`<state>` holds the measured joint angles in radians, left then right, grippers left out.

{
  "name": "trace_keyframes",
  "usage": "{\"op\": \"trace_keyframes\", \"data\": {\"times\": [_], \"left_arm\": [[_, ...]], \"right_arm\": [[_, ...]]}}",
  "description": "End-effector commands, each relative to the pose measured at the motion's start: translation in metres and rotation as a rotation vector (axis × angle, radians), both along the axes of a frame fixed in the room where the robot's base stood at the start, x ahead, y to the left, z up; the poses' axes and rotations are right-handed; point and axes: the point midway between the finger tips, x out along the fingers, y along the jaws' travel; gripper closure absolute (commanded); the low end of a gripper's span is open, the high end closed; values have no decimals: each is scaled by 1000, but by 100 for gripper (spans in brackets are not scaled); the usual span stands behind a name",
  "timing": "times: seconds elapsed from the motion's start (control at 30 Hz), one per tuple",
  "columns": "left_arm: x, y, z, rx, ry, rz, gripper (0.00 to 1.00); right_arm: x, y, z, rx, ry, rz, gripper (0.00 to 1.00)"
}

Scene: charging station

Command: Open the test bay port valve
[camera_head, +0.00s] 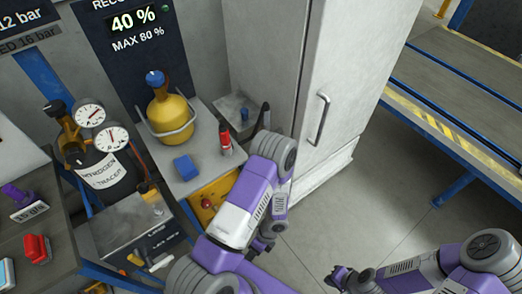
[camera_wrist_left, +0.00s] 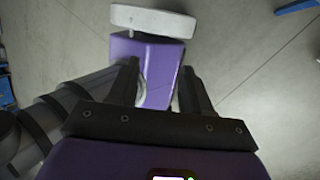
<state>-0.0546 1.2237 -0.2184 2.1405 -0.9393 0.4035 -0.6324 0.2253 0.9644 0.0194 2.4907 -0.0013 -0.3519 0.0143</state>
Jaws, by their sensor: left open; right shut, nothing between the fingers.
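No part is clearly labelled as the test bay port valve. In the head view, a red upright fitting (camera_head: 225,138) stands on the grey counter, and a yellow panel with a small red knob (camera_head: 207,203) is on the counter's front. My left arm crosses in front of the counter. My left gripper (camera_head: 263,242) is low beside my own arm, mostly hidden; the left wrist view shows its two dark fingers (camera_wrist_left: 160,82) apart, with nothing held. My right gripper (camera_head: 339,277) is at the bottom, away from the counter, shut and empty.
A yellow cylinder (camera_head: 170,112) with a blue knob and a blue block (camera_head: 186,168) are on the counter. A dark nitrogen tracer bottle (camera_head: 107,170) with two gauges stands left. A white cabinet (camera_head: 355,70) stands behind. Grey floor (camera_head: 370,205) is clear before the striped platform (camera_head: 440,125).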

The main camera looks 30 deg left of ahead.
Motion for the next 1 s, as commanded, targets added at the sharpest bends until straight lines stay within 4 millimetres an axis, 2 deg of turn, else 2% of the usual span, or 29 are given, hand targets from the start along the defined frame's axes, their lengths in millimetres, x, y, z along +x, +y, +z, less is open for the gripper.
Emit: {"op": "trace_keyframes", "data": {"times": [0.03,0.1,0.17,0.2,0.27,0.3,0.4,0.43,0.5,0.67,0.77,1.0], "left_arm": [[15,25,-7,54,27,-230,51],[45,60,-7,143,78,-551,51],[80,85,-2,243,129,-819,51],[107,98,3,319,167,-989,51],[151,109,16,447,225,-1227,51],[180,112,26,541,266,-1369,51],[244,101,54,774,360,-1655,51],[259,97,62,841,388,-1718,51],[274,115,79,976,487,-1789,51],[298,120,104,1159,598,-1886,51],[306,124,109,1193,618,-1900,51],[331,151,109,1193,617,-1895,51]], "right_arm": [[0,0,-3,0,0,0,100],[0,0,-5,0,0,1,100],[0,0,-7,0,0,1,100],[0,0,-8,0,0,1,100],[0,0,-10,0,0,1,100],[0,0,-10,0,0,1,100],[0,0,-13,0,0,1,100],[0,0,-13,0,0,1,100],[0,0,-18,1,-1,1,100],[0,0,-22,0,0,1,100],[0,0,-24,0,0,1,100],[0,0,-31,0,0,1,100]]}}
